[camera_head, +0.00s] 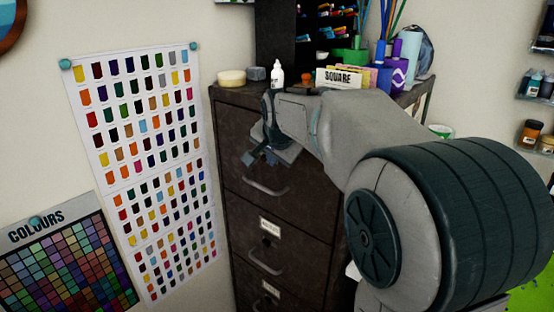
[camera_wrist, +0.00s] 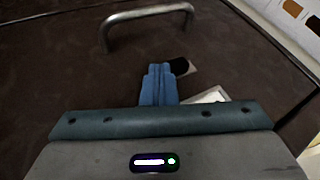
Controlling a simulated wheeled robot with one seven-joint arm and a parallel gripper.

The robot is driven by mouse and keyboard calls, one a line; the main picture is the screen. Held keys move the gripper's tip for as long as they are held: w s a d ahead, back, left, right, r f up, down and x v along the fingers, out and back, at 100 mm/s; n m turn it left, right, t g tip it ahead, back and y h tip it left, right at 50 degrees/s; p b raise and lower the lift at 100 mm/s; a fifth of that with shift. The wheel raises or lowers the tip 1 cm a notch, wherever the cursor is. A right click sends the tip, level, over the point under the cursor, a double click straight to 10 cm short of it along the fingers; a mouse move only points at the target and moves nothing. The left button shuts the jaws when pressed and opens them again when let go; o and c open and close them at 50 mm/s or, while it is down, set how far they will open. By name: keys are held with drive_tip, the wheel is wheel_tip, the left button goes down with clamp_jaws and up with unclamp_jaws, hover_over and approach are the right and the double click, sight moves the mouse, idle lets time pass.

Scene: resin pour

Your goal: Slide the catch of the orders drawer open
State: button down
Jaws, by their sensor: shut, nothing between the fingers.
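A dark brown drawer cabinet (camera_head: 240,215) has a top drawer with a curved metal handle (camera_head: 266,187), also seen at the top of the wrist view (camera_wrist: 148,14). My gripper (camera_head: 262,158) is in front of this top drawer, above the handle. In the wrist view its two blue fingers (camera_wrist: 159,68) are shut together and empty. A small dark round catch (camera_wrist: 180,67) sits just right of the fingertips, partly behind them; I cannot tell whether they touch. A pale label (camera_wrist: 208,95) is partly hidden by my gripper and its wording is unreadable.
Lower drawers have a label (camera_head: 270,229) and handles such as this one (camera_head: 266,262). A white bottle (camera_head: 277,74), a SQUARE box (camera_head: 340,79) and pots stand on the cabinet top. A colour chart (camera_head: 140,130) hangs on the left wall.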

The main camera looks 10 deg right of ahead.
drive_tip(key=shift+w+a, duration=0.3)
drive_tip(key=shift+w, duration=0.05)
drive_tip(key=s+d+r+b, duration=0.1)
drive_tip(key=s+d+r, duration=0.1)
drive_tip(key=s+r, duration=0.6)
drive_tip(key=shift+s, duration=0.7)
drive_tip(key=shift+d, duration=0.1)
